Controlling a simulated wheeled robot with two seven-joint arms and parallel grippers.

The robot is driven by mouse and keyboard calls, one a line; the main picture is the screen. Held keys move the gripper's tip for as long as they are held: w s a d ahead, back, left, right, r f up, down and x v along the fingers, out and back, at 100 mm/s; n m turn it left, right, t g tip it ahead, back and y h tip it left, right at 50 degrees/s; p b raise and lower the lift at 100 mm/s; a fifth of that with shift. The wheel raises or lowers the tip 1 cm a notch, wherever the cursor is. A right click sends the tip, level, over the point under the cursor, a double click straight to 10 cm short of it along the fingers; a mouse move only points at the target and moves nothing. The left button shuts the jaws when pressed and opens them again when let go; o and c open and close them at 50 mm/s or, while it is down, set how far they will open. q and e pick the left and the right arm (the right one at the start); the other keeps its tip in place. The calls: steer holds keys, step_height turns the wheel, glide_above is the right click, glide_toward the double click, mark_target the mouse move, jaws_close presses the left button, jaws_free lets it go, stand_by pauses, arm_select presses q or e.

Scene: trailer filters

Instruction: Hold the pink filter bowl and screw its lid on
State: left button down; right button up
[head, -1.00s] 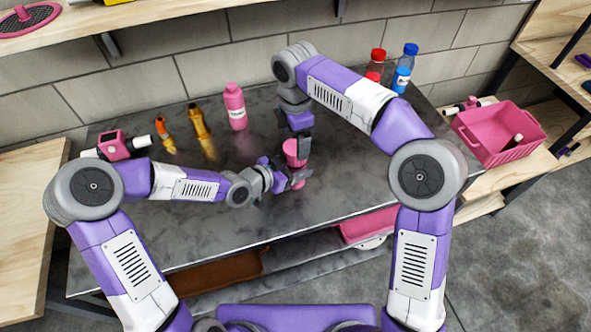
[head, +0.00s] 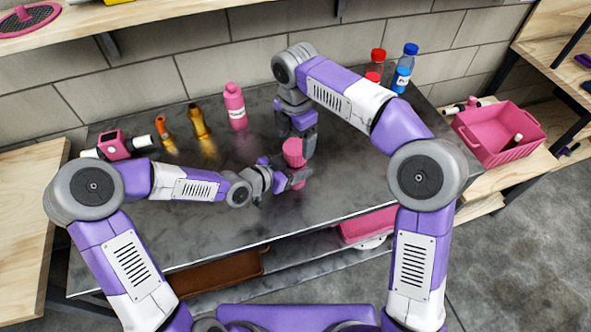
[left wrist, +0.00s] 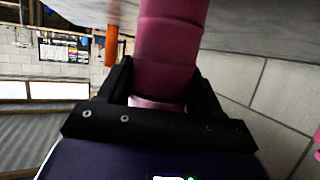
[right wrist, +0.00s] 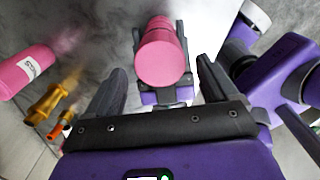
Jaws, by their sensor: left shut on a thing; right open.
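The pink filter bowl (head: 298,184) is upright above the grey table, held by my left gripper (head: 284,178). The bowl also fills the space between the dark fingers in the left wrist view (left wrist: 168,60). The pink ribbed lid (head: 294,150) sits on top of the bowl; I cannot tell how tightly. The lid shows its round top in the right wrist view (right wrist: 162,58). My right gripper (right wrist: 163,82) is open, its fingers apart and clear of the lid. In the head view the right gripper (head: 304,140) is beside and just behind the lid.
A pink bottle (head: 235,106), amber fittings (head: 199,122) and a pink device with white pipe ends (head: 115,147) stand at the back left. Red-capped and blue bottles (head: 402,78) stand at the back right. A pink crate (head: 500,150) is on the right. The table front is clear.

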mark_target(296, 147)
steer(key=shift+f, duration=2.5)
steer(key=c, duration=1.1)
steer(key=o, duration=1.3)
steer(key=shift+c, duration=0.2)
step_height(296, 147, up, 12)
arm_select(q)
steer(key=shift+c, duration=0.6)
jaws_free()
